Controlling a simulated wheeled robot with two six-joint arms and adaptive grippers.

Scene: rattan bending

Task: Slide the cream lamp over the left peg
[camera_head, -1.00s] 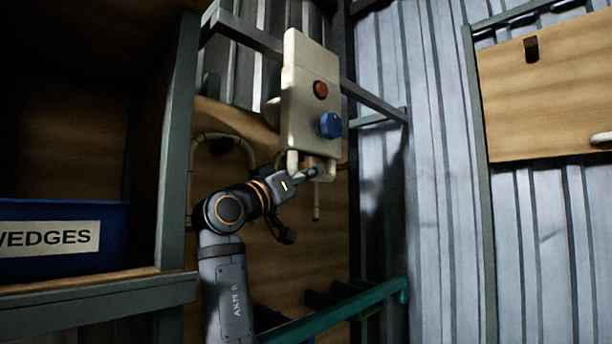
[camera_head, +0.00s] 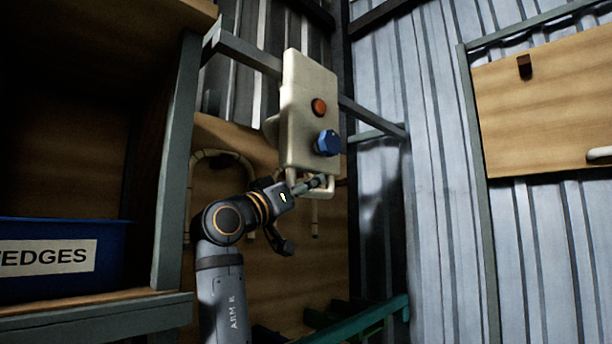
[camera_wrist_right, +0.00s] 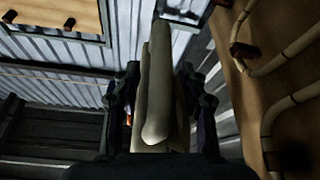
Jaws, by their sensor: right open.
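A cream box (camera_head: 310,84) with an orange button and a blue knob hangs at the middle of the head view. It is the nearest cream thing; I cannot tell for sure that it is the lamp. My right gripper (camera_head: 314,184) is at its lower end, by the cream bar there. In the right wrist view, a long pale body (camera_wrist_right: 158,85) lies between the open fingers; contact is unclear. A dark peg (camera_head: 524,66) stands on the wooden board at right; two dark pegs show in the wrist view, the left one at the edge (camera_wrist_right: 10,16). My left gripper is out of view.
The wooden board (camera_head: 560,105) hangs on a grey frame, with a cream piece (camera_head: 600,153) at its right edge. A blue WEDGES bin (camera_head: 60,285) is on the left shelf. A grey rail (camera_head: 250,52) runs behind the box. Curved cream rods (camera_wrist_right: 290,50) are right in the wrist view.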

